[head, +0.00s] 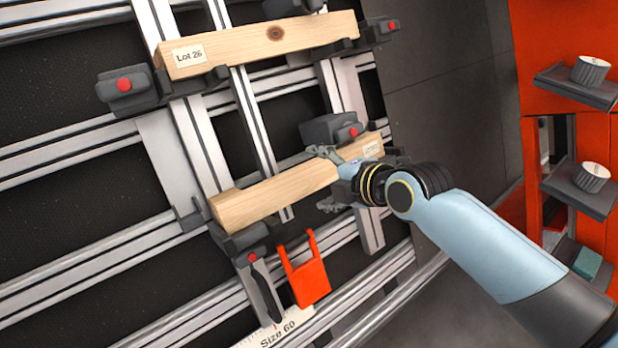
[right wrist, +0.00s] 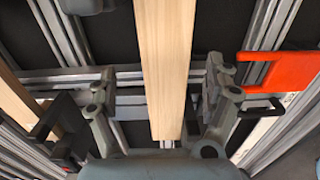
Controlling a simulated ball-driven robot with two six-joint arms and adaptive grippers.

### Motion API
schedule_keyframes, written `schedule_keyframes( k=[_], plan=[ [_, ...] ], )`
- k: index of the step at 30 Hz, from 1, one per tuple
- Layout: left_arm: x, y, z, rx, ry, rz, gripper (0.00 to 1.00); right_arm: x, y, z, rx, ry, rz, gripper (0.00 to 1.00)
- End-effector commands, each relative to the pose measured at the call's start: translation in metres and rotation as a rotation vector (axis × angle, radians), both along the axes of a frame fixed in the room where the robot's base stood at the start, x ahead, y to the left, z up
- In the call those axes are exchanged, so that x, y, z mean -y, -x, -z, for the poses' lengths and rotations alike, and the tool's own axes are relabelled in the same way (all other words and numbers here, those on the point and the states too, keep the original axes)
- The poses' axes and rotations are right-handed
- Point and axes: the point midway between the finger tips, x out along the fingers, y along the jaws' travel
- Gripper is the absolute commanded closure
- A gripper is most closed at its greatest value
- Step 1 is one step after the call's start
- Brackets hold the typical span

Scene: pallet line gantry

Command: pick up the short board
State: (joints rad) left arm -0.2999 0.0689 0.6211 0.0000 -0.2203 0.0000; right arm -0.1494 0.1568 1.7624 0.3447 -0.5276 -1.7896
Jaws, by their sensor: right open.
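Two pale wooden boards lie on the metal frame in the head view. The lower board (head: 275,192), which looks the shorter, has a small label near its right end and dark holders at both ends. It also runs down the middle of the right wrist view (right wrist: 166,70). My right gripper (head: 325,180) is at the right half of this board. Its open fingers (right wrist: 160,80) stand on either side of the board, with gaps showing in the right wrist view. My left gripper is not in view.
The upper board (head: 250,46), labelled "Lot 26", rests between dark clamps with red buttons. A red forked piece (head: 308,280) hangs below the lower board, near a "Size 60" strip (head: 277,331). An orange shelf unit (head: 560,40) with ribbed cups stands at the right.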

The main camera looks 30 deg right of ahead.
Motion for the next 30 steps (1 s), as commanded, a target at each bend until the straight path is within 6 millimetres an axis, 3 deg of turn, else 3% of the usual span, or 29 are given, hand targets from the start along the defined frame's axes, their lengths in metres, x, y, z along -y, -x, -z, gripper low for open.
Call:
schedule_keyframes(
  k=[12,21,30],
  plan=[
    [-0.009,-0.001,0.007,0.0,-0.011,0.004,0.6,0.0,-0.042,0.031,-0.001,-0.002,0.001,0.15],
    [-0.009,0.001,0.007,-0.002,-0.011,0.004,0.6,0.0,-0.048,0.034,0.0,0.0,0.0,0.15],
    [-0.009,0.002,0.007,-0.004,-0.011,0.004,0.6,0.0,-0.047,0.034,-0.001,-0.001,0.0,0.53]
  ],
)
